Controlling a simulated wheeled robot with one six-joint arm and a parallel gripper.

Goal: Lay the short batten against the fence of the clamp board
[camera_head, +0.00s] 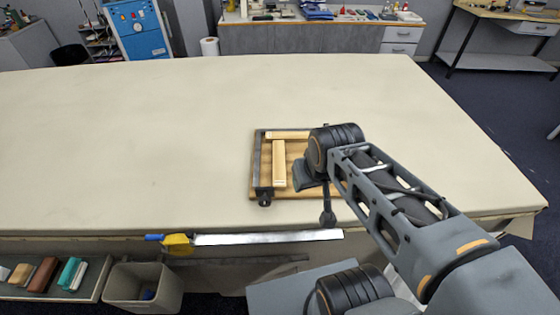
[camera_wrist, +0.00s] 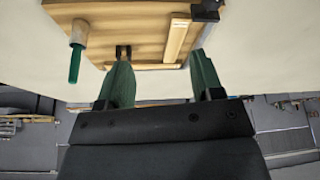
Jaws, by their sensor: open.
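The clamp board (camera_head: 267,180) lies on the table near its front edge, with a dark fence (camera_head: 258,158) along its left side. One pale batten (camera_head: 279,165) lies lengthwise on the board, roughly parallel to the fence with a narrow strip of board between them. Another pale strip (camera_head: 285,135) runs across the back of the board, its right end hidden by my arm. I cannot tell which is the short batten. In the wrist view, my gripper (camera_wrist: 160,62) is open at the board (camera_wrist: 135,25), and a pale batten (camera_wrist: 176,40) shows near the right finger. Nothing is visibly held.
In the wrist view, a green-ended handle (camera_wrist: 76,58) stands at the board's left, and a black fitting (camera_wrist: 206,11) at its right corner. The cloth table (camera_head: 130,130) is clear to the left.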

